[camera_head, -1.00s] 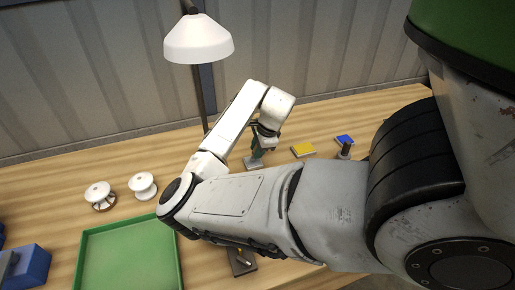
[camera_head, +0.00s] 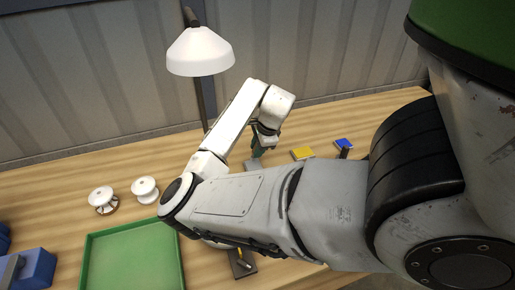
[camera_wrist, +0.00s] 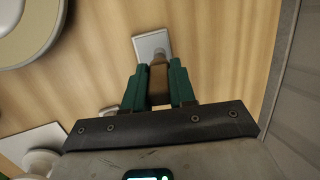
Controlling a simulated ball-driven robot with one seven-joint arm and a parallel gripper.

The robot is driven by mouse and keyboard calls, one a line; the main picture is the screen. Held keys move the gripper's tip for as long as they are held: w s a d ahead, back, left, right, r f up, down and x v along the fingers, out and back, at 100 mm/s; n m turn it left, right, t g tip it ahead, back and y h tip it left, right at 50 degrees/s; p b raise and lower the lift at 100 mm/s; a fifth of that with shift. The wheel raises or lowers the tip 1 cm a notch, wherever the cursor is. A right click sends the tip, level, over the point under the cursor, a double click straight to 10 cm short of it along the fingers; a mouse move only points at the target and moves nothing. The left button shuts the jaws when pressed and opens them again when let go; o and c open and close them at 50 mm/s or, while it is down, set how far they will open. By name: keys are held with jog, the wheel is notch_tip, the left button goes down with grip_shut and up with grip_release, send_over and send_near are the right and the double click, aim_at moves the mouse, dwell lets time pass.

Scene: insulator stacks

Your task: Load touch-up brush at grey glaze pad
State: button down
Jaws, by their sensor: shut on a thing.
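My gripper (camera_head: 260,150) hangs over the back of the bench. In the wrist view its green fingers (camera_wrist: 158,75) are closed around a brown-handled brush (camera_wrist: 158,84). The brush points away from the wrist, and its far end lies over the grey glaze pad (camera_wrist: 144,44). The pad also shows in the head view (camera_head: 251,164), just below the fingers and partly hidden by my arm. I cannot tell whether the bristles touch the pad. A yellow pad (camera_head: 302,153) and a blue pad (camera_head: 344,142) lie to its right.
Two white insulators (camera_head: 145,188) stand at the left, behind a green tray (camera_head: 134,232). A blue box (camera_head: 36,267) is at the far left. A lamp (camera_head: 200,54) rises behind my arm. A dark block (camera_head: 243,263) sits near the front. My arm hides much of the middle.

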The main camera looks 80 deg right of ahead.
notch_tip(320, 180, up, 2)
jog(key=shift+r+p, duration=0.15)
jog(key=shift+p, duration=0.45)
jog(key=shift+r, duration=1.05)
